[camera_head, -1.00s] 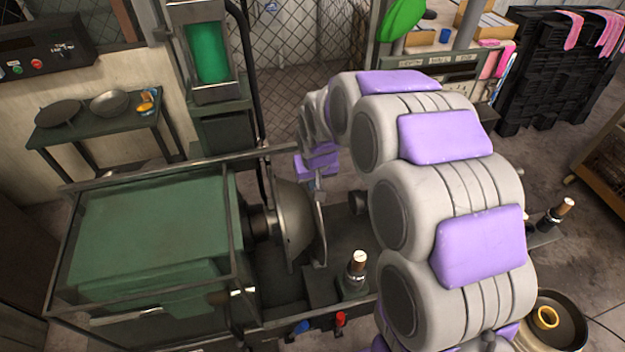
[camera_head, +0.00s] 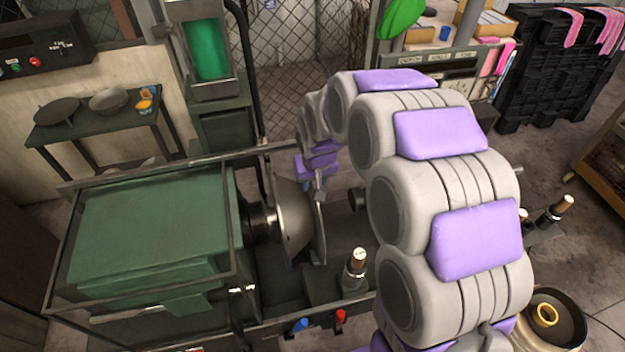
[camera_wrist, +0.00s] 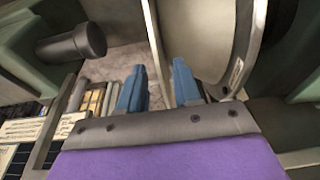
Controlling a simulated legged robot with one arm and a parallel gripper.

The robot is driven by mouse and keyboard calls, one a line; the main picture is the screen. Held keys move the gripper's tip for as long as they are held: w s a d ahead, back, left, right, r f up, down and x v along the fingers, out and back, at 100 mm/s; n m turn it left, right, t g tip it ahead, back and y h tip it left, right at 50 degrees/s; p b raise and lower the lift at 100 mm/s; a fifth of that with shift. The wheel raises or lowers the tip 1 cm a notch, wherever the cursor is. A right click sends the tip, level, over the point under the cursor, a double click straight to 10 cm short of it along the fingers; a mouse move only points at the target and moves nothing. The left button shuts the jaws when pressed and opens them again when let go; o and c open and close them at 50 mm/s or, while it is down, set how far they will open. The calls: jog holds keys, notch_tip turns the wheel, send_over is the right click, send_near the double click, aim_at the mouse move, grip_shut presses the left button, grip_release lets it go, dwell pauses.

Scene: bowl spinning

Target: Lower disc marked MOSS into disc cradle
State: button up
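My gripper (camera_wrist: 158,78) shows in the wrist view as two blue fingers standing apart, with a gap between them. A thin pale edge (camera_wrist: 154,35) runs down into that gap, and I see no clear contact with either finger. A pale round face with a curved rim (camera_wrist: 245,45) and a small unreadable label lies to the right. In the head view a thin upright disc (camera_head: 319,235) stands just below my gripper (camera_head: 318,184), beside a rounded metal form (camera_head: 292,222) on the lathe spindle. I cannot read MOSS anywhere, and I cannot make out the cradle.
The green lathe housing (camera_head: 150,235) fills the left side. A post with a wooden top (camera_head: 355,270) stands near the front edge. A side table (camera_head: 95,120) holds bowls at the upper left. A round pan (camera_head: 545,330) sits at the lower right.

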jog(key=v, duration=1.7)
jog(key=shift+p, duration=0.45)
jog(key=shift+s+r, duration=0.1)
jog(key=shift+s, duration=0.05)
